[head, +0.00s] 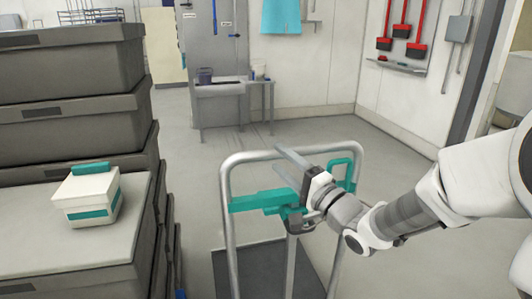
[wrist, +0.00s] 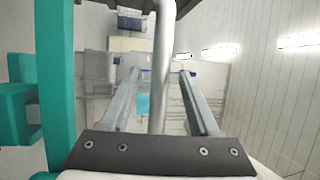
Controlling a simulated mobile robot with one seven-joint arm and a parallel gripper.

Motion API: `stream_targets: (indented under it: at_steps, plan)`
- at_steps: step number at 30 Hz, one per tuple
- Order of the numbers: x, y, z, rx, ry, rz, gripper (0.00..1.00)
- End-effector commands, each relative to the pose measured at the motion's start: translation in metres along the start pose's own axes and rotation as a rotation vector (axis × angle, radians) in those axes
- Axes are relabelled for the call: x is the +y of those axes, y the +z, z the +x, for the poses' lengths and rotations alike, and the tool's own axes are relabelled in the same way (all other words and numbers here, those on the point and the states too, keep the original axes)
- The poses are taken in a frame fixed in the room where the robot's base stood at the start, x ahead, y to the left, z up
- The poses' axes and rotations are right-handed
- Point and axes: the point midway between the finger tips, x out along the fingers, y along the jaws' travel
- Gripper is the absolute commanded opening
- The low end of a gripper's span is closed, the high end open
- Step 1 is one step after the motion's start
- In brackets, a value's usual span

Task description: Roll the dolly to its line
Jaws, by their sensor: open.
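The dolly is a grey tube-framed cart with a tall handle frame (head: 227,180) and a dark flat deck (head: 235,272) low on the floor. Teal pieces (head: 255,201) sit on the frame, and one shows large at the left of the wrist view (wrist: 55,90). My gripper (head: 282,182) is at the upper part of the handle frame, with its fingers pointing away. In the wrist view a grey bar (wrist: 164,45) runs between my two open fingers (wrist: 160,75), with a gap on each side. I see no floor line that I can make out.
Stacked grey crates (head: 70,75) stand close on the left, with a white and teal box (head: 88,196) on a lower one. A small table (head: 222,92) stands at the back wall. Red tools (head: 400,35) hang at the right. The grey floor (head: 340,135) behind the dolly is clear.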

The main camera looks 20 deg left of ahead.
Motion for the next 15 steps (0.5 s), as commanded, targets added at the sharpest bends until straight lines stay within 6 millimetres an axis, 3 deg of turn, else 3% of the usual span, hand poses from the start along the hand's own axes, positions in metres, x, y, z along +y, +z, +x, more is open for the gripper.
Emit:
stream_targets:
  at_steps: [6, 15]
  plan:
    - [0.002, 0.001, 0.04, -0.001, -0.001, 0.0, 0.62]
    - [0.0, 0.0, 0.061, 0.0, 0.0, -0.001, 0.62]
